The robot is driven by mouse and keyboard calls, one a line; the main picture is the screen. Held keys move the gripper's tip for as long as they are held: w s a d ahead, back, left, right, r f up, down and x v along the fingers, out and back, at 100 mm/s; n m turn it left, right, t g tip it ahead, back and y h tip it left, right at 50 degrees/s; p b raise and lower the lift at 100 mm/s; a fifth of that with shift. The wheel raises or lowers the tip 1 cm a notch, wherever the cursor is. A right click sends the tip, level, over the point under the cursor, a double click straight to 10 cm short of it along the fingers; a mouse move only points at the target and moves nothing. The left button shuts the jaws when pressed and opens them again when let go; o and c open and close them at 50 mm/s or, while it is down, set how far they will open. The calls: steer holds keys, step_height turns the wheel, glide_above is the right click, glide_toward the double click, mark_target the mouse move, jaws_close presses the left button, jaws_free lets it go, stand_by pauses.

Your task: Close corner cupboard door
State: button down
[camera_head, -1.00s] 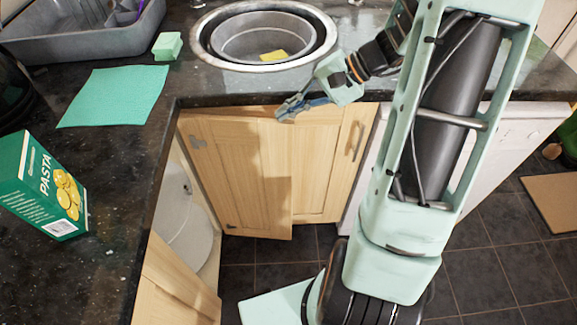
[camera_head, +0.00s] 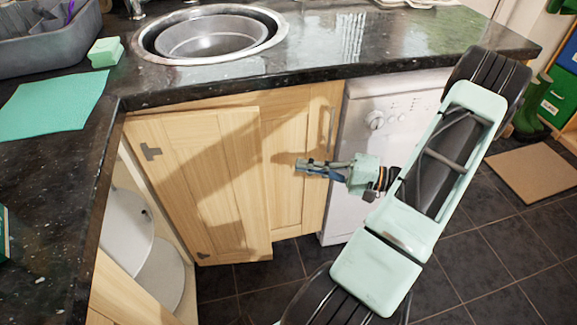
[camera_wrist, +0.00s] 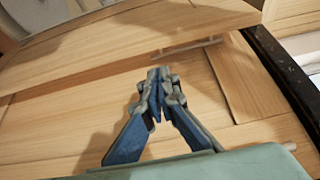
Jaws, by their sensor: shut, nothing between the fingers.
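The corner cupboard door (camera_head: 200,180) is light wood and stands open, folded back in front of another wooden cupboard door (camera_head: 287,180). Metal hinges show on its left side. The cupboard opening (camera_head: 150,215) at the left shows round white shelves inside. My gripper (camera_head: 300,165) is shut and empty, just right of the open door's free edge, in front of the other door. In the wrist view the shut fingers (camera_wrist: 158,75) point toward wood panels, with the open door (camera_wrist: 130,50) across the upper part. I cannot tell whether they touch it.
A dark granite worktop (camera_head: 330,62) with a round steel sink (camera_head: 210,40) runs above the doors. A white appliance (camera_head: 375,125) stands right of the cupboards. A green cloth (camera_head: 50,105) and a sponge (camera_head: 105,52) lie on the worktop.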

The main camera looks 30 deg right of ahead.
steer(key=b+x, duration=0.1)
steer(key=x, duration=0.8)
steer(key=shift+a, duration=0.1)
steer(key=shift+s, duration=0.15)
